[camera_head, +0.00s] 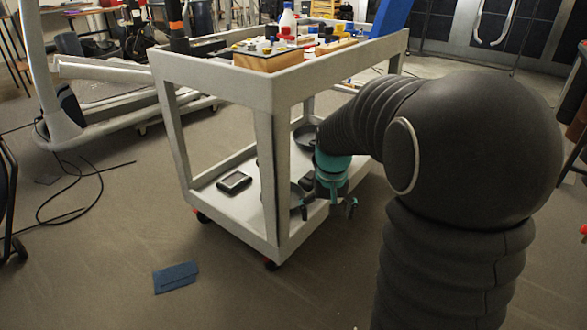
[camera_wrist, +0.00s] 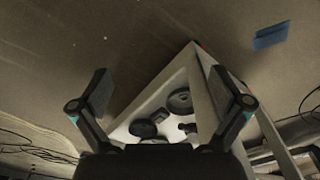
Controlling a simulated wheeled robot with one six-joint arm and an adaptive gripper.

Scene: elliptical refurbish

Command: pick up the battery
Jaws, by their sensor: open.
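I cannot pick out the battery for certain. A flat, dark, boxy item with a grey face (camera_head: 234,182) lies on the lower shelf of the grey cart, towards its left side; it may be the battery or another device. My gripper (camera_head: 328,208) hangs at the cart's right side in the head view, beside the lower shelf and right of that item. In the wrist view my gripper (camera_wrist: 162,88) has its two fingers wide apart with nothing between them. Beyond them, dark round parts (camera_wrist: 180,101) and smaller dark pieces lie on the pale shelf.
The cart (camera_head: 225,82) has corner posts and an upper tray crowded with bottles, boxes and small parts. A cart post also shows close to my right finger in the wrist view. A blue cloth (camera_head: 176,277) lies on the floor. Cables (camera_head: 75,185) lie at left. The front floor is mostly clear.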

